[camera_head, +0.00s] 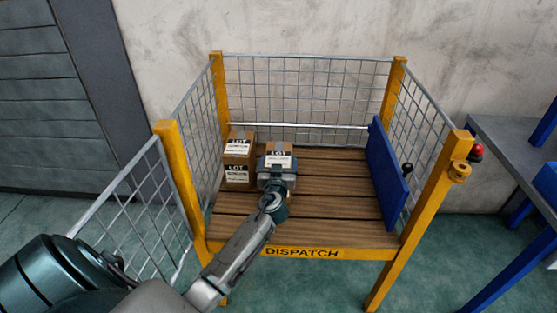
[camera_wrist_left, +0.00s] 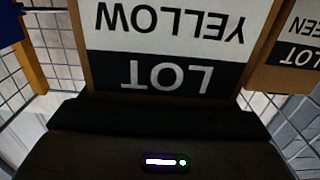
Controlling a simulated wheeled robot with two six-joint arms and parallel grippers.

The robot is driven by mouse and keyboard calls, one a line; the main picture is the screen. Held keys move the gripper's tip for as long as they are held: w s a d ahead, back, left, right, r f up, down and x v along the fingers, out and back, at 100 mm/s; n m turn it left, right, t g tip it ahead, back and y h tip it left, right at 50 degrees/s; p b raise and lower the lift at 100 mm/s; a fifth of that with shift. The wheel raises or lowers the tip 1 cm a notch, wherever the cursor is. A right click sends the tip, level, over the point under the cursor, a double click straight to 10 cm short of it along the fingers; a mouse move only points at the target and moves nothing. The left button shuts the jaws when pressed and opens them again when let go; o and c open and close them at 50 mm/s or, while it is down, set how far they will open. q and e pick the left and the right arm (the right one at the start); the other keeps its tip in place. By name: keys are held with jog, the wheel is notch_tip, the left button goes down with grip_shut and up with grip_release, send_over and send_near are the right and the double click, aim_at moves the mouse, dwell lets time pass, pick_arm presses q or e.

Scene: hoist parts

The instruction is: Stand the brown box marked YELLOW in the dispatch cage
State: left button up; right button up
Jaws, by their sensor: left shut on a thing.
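The brown box marked YELLOW (camera_head: 279,149) is inside the dispatch cage, with a white label on its top. My left gripper (camera_head: 275,181) is shut on it from the front. In the left wrist view the YELLOW LOT label of the box (camera_wrist_left: 165,45) shows upside down, close above the dark gripper. The dispatch cage (camera_head: 305,253) has yellow posts, mesh walls and a slatted wooden floor. The gripper hides the lower part of the box, so I cannot tell whether it touches the floor. My right gripper is not in view.
Another brown LOT box (camera_head: 237,175) stands close to the left of the held box; its label in the left wrist view (camera_wrist_left: 306,40) ends in EEN. A blue panel with a black knob (camera_head: 388,175) is at the cage's right. Slats between are clear. A grey bench (camera_head: 510,150) stands right.

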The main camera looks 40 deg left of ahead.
pick_arm(q)
jog(key=o, duration=2)
jog(key=shift+c, duration=0.2)
jog(key=shift+r, duration=0.1)
jog(key=b+v, duration=0.1)
jog(key=v, duration=1.1)
